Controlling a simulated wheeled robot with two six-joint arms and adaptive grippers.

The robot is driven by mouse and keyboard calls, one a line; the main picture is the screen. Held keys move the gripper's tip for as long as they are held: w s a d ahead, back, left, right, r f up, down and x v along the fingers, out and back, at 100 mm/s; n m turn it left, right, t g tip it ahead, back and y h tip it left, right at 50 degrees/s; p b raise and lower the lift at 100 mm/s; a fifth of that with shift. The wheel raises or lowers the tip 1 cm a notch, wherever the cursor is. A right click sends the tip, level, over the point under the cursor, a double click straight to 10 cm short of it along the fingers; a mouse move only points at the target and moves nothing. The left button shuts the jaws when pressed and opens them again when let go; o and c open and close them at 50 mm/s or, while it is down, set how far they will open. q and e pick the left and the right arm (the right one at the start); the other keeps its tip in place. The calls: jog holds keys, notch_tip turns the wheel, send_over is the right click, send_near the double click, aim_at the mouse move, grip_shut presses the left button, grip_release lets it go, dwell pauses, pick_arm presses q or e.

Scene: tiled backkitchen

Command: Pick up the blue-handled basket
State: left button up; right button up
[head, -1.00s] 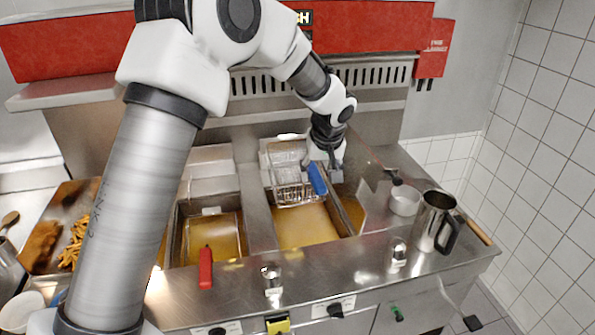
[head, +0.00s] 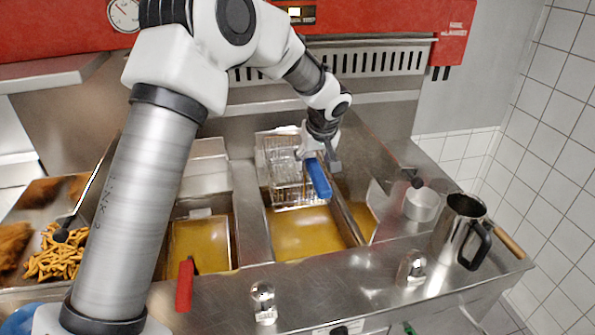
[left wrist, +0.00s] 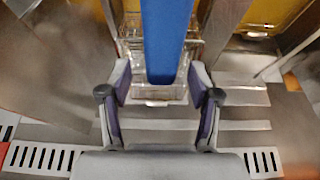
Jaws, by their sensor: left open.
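The wire basket (head: 284,172) with a blue handle (head: 318,178) hangs at the back of the middle fryer well, above yellow oil. My left gripper (head: 318,152) is at the rear end of the blue handle. In the left wrist view the gripper (left wrist: 158,95) is open, with one finger on each side of the blue handle (left wrist: 166,40). The handle's end lies between or just beyond the fingertips; I cannot tell whether they touch it. Part of the basket (left wrist: 130,40) shows behind the handle. My right gripper is not in view.
A red handle (head: 185,285) belongs to the left fryer well (head: 200,245). A steel jug (head: 458,232) and a small pot (head: 420,205) stand on the right. Fries (head: 55,255) lie at the far left. A red panel and slotted steel back (head: 380,62) stand behind.

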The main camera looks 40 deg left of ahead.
pick_arm(q)
jog(key=shift+x, duration=1.15)
jog(key=shift+s, duration=0.1)
grip_shut()
jog(key=shift+r, duration=0.1)
